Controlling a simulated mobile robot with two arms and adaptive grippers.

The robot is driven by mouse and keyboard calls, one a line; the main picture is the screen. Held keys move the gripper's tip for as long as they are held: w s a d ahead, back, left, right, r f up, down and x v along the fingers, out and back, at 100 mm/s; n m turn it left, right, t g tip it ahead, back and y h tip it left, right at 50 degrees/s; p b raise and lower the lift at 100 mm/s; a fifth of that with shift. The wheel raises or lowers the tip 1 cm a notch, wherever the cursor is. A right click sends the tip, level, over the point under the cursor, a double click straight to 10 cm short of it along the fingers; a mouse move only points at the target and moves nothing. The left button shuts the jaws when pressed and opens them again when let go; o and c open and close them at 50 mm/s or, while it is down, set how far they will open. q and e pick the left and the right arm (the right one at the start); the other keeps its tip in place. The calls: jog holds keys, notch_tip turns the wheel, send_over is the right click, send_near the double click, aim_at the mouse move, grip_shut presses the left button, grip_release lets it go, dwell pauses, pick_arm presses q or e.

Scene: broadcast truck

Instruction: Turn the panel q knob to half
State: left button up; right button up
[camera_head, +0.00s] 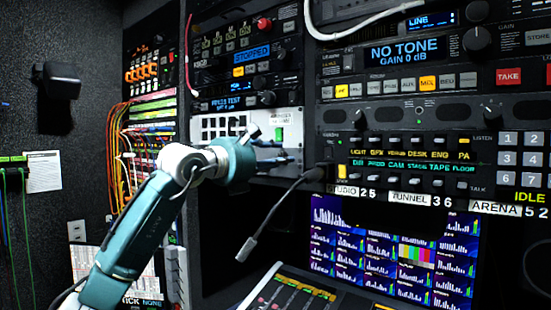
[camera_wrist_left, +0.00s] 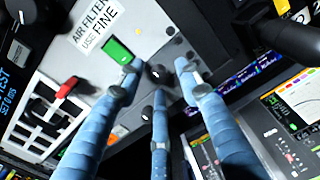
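My left gripper (camera_head: 275,152) is in front of the white panel (camera_head: 235,125) in the rack. In the left wrist view its three blue fingers (camera_wrist_left: 158,76) are spread apart, with nothing held between them. A small black knob (camera_wrist_left: 157,72) on the panel shows between the fingertips. A second dark knob (camera_wrist_left: 147,112) is lower, close to the middle finger. I cannot read a letter beside either knob, so I cannot tell which is q. In the head view the gripper hides these knobs. My right gripper is not in view.
A monitor (camera_head: 395,250) and a control desk (camera_head: 290,293) are below.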

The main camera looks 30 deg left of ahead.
pick_arm(q)
jog(key=shift+s, duration=0.1)
jog(key=s+a, duration=0.1)
jog(key=s, duration=1)
jog(key=shift+s, duration=0.35)
